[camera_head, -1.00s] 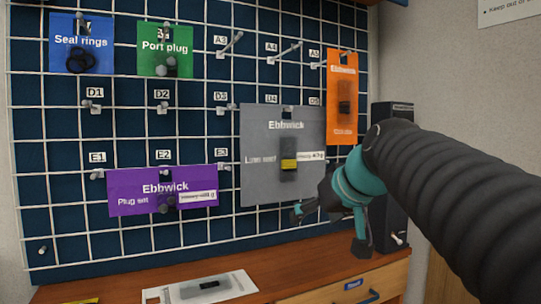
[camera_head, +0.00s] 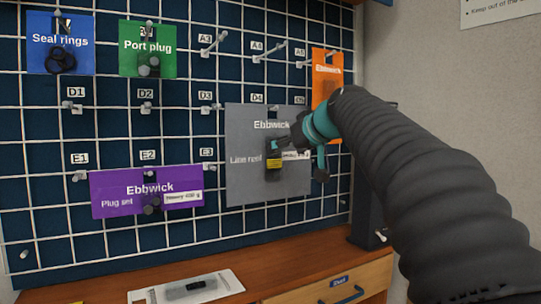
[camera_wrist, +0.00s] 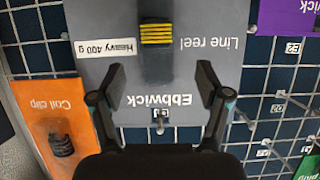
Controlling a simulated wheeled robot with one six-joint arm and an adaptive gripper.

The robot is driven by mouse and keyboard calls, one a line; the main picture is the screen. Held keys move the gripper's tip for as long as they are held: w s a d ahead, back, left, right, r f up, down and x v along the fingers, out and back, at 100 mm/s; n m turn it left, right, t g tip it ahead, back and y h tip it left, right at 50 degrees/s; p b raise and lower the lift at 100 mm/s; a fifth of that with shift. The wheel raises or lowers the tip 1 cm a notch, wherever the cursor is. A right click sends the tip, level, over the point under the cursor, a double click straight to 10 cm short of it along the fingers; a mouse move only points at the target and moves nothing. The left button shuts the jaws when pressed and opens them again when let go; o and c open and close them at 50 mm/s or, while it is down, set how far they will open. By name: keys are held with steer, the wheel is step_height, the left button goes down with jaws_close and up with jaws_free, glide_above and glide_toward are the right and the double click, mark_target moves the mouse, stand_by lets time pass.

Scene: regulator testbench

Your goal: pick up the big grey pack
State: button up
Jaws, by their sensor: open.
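The big grey pack (camera_head: 246,170), marked "Ebbwick", hangs on the grid board below the D4 label. In the wrist view the grey pack (camera_wrist: 195,62) reads "Line reel" and "Heavy 400 g", upside down, with a black and yellow part in its middle. My gripper (camera_head: 297,160) is in front of the pack's right part and hides some of it. In the wrist view my gripper (camera_wrist: 157,85) is open, its two dark fingers spread over the pack's upper part, with the hook (camera_wrist: 158,122) between them. I cannot tell whether the fingers touch the pack.
An orange pack (camera_head: 322,75) hangs close at the upper right, a purple pack (camera_head: 117,191) at the lower left. Blue (camera_head: 45,42) and green (camera_head: 133,40) packs hang at the top. Bare hooks stick out between them.

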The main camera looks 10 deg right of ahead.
mark_target(276, 156)
steer(key=shift+p+x, duration=0.4)
steer(key=shift+x, duration=2.65)
steer(key=shift+d+f, duration=0.1)
steer(key=shift+d, duration=0.15)
jaws_close()
